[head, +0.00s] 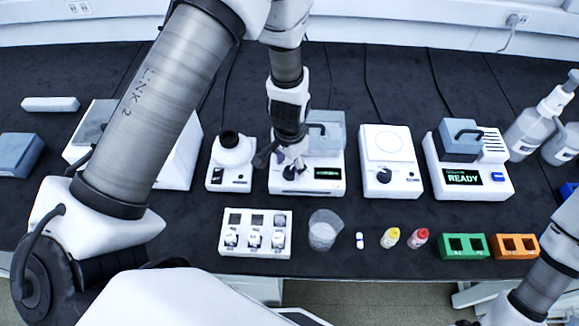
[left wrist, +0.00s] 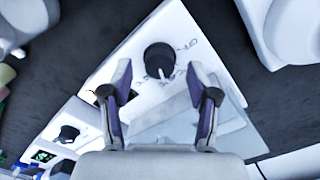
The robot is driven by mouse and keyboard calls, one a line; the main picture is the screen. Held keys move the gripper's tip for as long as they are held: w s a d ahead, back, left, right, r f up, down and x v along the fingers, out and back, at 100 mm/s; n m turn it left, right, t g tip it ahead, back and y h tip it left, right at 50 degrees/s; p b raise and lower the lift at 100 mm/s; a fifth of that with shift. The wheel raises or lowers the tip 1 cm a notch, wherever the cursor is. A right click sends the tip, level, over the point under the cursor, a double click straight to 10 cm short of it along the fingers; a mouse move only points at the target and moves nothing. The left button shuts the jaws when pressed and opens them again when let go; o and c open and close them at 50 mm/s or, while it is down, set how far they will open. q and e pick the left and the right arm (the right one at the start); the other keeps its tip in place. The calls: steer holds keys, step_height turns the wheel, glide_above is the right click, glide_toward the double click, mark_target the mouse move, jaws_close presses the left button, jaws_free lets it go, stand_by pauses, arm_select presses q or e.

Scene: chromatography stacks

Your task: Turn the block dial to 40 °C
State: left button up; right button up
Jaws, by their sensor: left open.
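The block heater (head: 337,187) is a white box with a grey-blue lid and a small dark display, among the instruments in the head view. My right gripper is out of view.
A white stirrer plate (head: 391,178) with a black knob stands right of the block, then a unit reading READY (head: 467,180). A vortex-like device (head: 229,165) stands close left.

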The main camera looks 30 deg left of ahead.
mark_target(289, 170)
arm_select(q)
step_height(289, 170, up, 10)
steer(key=shift+r, duration=0.1)
stand_by(0.4)
